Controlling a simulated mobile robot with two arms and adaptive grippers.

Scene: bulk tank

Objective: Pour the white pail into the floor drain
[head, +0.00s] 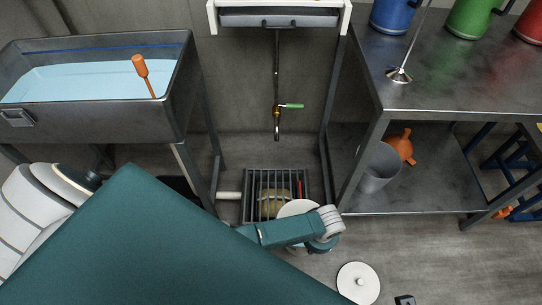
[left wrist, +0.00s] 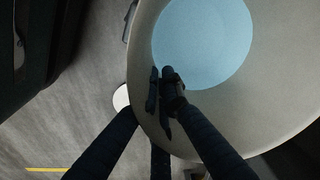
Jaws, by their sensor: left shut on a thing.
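The white pail (left wrist: 270,110) fills much of the left wrist view, with pale blue liquid (left wrist: 203,40) inside. My left gripper (left wrist: 164,92) is shut on the pail; whether it holds the rim or a handle is unclear. In the head view a pale round part, seemingly the pail (head: 297,209), shows beside my teal arm, over the front of the drain. My arm hides the left gripper there. The floor drain (head: 256,188) is a square with a dark grate, and a tan rounded thing (head: 271,204) shows at it. My right gripper is not in view.
A white knobbed lid (head: 358,284) lies on the floor at lower right. A tank of blue liquid (head: 80,85) stands left. A steel table (head: 440,75) at right holds colored jugs, with a grey bucket (head: 379,168) on its shelf. A tap (head: 278,112) hangs above the drain.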

